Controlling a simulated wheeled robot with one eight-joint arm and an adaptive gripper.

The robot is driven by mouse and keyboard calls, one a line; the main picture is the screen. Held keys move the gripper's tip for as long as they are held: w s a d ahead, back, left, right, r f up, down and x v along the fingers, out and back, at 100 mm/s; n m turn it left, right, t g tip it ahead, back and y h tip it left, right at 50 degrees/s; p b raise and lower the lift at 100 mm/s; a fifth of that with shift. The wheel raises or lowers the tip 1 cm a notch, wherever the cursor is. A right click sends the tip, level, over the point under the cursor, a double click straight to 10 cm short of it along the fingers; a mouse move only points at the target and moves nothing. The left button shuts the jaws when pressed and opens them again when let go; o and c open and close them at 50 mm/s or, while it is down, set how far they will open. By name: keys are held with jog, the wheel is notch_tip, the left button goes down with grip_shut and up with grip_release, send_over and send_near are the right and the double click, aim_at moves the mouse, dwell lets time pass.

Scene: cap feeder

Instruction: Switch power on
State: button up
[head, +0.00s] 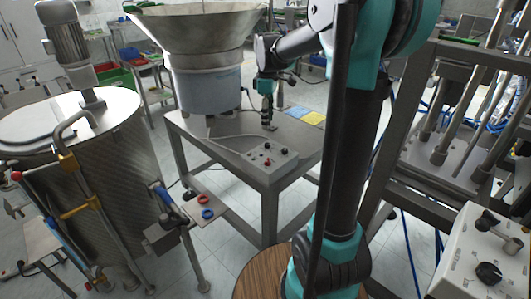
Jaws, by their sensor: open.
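A pale control box (258,160) sits on the metal table (190,127), with small black knobs and red buttons on its top. A cable runs from it to the left across the table. Which control is the power switch is too small to tell. My gripper (269,127) points down just behind the box, close to the tabletop, open and with nothing seen in it. It looks apart from the box's controls. A second white box (468,262) at the lower right carries two large black rotary knobs (488,272); my gripper is far from it.
A large bowl feeder (205,85) stands on the table behind left of the box. Yellow and blue pads (305,115) lie right of my gripper. A steel tank (95,170) with pipes stands left; a metal frame machine (450,140) stands right. My arm crosses the middle right.

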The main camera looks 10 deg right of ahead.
aim_at(268, 160)
notch_tip(268, 160, down, 17)
jog(key=shift+s+f, duration=0.1)
dwell(0.4)
jog(key=shift+c, duration=0.5)
grip_shut()
